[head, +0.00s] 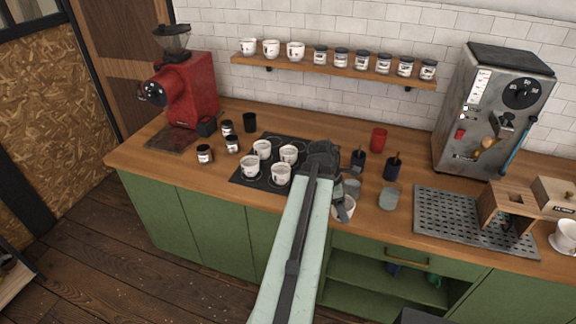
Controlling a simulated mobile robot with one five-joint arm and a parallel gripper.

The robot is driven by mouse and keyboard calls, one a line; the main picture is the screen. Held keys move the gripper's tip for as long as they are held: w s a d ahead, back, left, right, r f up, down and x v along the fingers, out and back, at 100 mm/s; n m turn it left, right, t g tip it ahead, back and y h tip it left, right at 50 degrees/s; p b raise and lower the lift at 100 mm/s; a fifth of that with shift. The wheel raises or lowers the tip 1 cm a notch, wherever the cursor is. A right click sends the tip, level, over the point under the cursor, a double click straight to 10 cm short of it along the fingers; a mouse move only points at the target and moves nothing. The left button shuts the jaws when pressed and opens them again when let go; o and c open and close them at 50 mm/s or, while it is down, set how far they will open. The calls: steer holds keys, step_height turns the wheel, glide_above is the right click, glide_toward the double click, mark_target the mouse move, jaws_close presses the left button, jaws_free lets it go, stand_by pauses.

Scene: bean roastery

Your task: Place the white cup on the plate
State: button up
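My arm reaches up from the bottom of the head view to the counter, and my dark gripper (336,190) is over the counter's front part. A white cup (349,211) shows just below the gripper fingers, partly hidden by them. I cannot tell whether the fingers touch it or whether they are open. Several other white cups (250,171) with dark contents stand on a black mat (244,181) left of the gripper. At the far right, a white cup (568,232) stands on a white saucer-like plate (558,249), cut by the picture edge.
A grey cup (388,199) and dark cups (391,169) stand right of the gripper, with a red cup (378,139) behind. A perforated metal tray (450,215) and wooden stand (508,205) lie further right. A red grinder (188,90) and small jars (204,154) are left.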

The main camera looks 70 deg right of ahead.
steer(key=w+a+n+t+h, duration=0.15)
steer(key=w+n, duration=0.45)
steer(key=w, duration=1.4)
steer(key=shift+h, duration=0.35)
steer(key=d, duration=0.5)
steer(key=d+b, duration=0.1)
steer(key=d, duration=0.4)
steer(key=d+f, duration=0.1)
steer(key=d, duration=0.4)
steer(key=shift+d+f, duration=0.1)
steer(key=shift+d, duration=0.05)
steer(key=f+b, duration=0.2)
steer(key=b, duration=0.1)
steer(key=f+b, duration=0.1)
steer(key=f, duration=0.1)
steer(key=shift+w+d, duration=0.1)
steer(key=shift+d, duration=0.2)
steer(key=shift+r, duration=0.2)
steer(key=shift+f, duration=0.2)
steer(key=o, duration=1.6)
steer(key=shift+r, duration=0.1)
